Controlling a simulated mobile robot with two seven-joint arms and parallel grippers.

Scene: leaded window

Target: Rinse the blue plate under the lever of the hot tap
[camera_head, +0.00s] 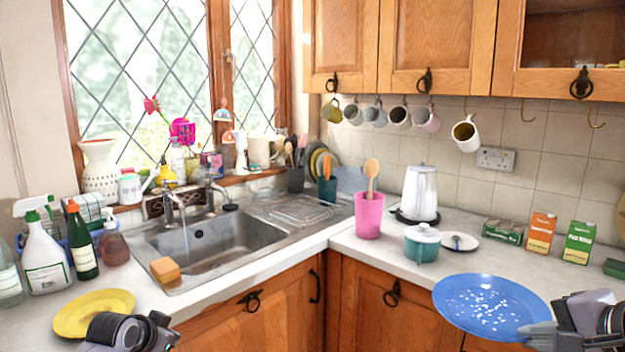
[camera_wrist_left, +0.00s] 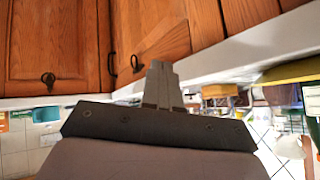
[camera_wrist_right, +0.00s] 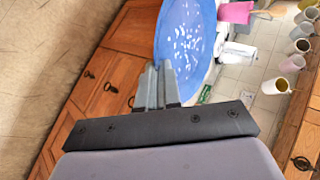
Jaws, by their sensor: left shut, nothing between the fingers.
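The blue plate (camera_head: 488,303), with white specks on its face, is held out over the counter's front edge at the right. My right gripper (camera_head: 540,334) is shut on its near right rim; the right wrist view also shows the plate (camera_wrist_right: 186,40) at the fingertips (camera_wrist_right: 158,72). Two taps stand behind the metal sink, the left tap (camera_head: 172,203) and the right tap (camera_head: 209,190). A thin pale line hangs below the left spout; I cannot tell surely whether it is water. My left gripper (camera_wrist_left: 162,80) is shut and empty, low in front of the left counter.
The sink basin (camera_head: 215,240) looks empty. An orange sponge (camera_head: 165,270) lies at its front left corner, and a yellow plate (camera_head: 94,314) lies on the left counter. A pink utensil pot (camera_head: 369,214), teal pot (camera_head: 422,245) and white kettle (camera_head: 420,192) stand between sink and blue plate.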

